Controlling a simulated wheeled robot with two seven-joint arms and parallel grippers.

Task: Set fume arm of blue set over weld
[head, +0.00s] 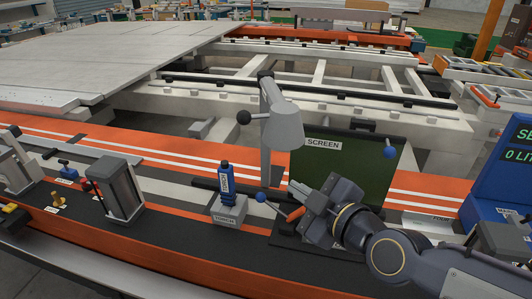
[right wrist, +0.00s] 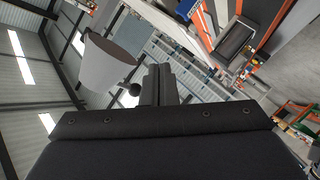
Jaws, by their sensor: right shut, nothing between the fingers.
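The fume arm is a grey post with a grey cone hood (head: 284,128) and a black ball knob (head: 243,117) at the hood's left. It stands behind the blue torch (head: 226,180) in its grey block marked TORCH (head: 229,211). A dark green panel marked SCREEN (head: 345,170) is to its right, with a blue ball (head: 389,152). My right gripper (head: 296,189) is shut and empty, below the hood and in front of the screen. In the right wrist view the hood (right wrist: 105,65) and black knob (right wrist: 135,90) lie beside the shut fingers (right wrist: 159,82). My left gripper is out of view.
A lever with a blue ball (head: 261,196) and an orange grip (head: 295,214) are close to my right gripper. A blue console (head: 500,165) stands at the far right. Grey upright units (head: 121,190) stand on the left of the bench. Large grey panels (head: 110,60) lie behind.

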